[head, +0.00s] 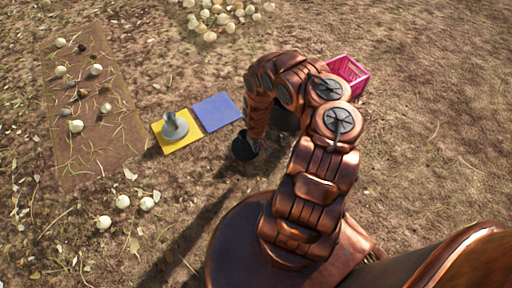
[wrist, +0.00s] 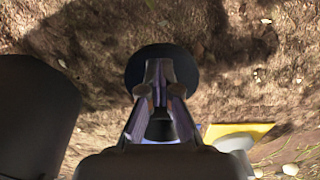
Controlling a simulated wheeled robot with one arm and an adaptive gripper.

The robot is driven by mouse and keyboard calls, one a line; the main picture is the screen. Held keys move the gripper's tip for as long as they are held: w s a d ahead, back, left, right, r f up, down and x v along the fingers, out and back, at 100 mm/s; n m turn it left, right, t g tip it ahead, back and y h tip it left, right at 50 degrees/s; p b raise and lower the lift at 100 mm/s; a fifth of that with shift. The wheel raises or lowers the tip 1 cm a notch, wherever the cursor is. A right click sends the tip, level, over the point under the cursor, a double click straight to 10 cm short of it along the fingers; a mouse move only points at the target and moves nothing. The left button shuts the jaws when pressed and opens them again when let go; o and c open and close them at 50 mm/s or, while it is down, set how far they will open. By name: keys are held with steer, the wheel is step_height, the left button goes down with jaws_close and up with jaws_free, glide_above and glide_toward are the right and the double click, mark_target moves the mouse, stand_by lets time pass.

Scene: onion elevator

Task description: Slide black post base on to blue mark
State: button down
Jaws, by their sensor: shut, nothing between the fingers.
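The black post base (head: 242,151) stands on the soil just below and right of the blue mark (head: 217,111) in the head view, off the mark. In the wrist view its round black disc (wrist: 135,72) lies behind my fingertips. My gripper (wrist: 160,80) is shut and empty, with its fingers in front of the disc; I cannot tell whether they touch it. In the head view my gripper is mostly hidden by my arm. Only a sliver of the blue mark shows in the wrist view, beside the yellow mark (wrist: 262,128).
A grey post base (head: 175,126) stands on the yellow mark (head: 183,146), left of the blue one. A brown plot (head: 100,140) with onions lies at the left. A pink crate (head: 354,77) stands beyond my arm. Several onions (head: 147,203) lie loose below the marks.

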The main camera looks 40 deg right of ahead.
mark_target(252, 152)
step_height(252, 152, down, 5)
steer(key=b, duration=0.3)
steer(key=shift+r, duration=0.15)
steer(key=shift+w+d+r+b, duration=0.1)
steer(key=shift+w+b, duration=0.6)
steer(key=shift+w, duration=0.5)
steer(key=shift+w+r+b, duration=0.15)
steer(key=shift+w+b, duration=0.25)
steer(key=shift+w, duration=0.4)
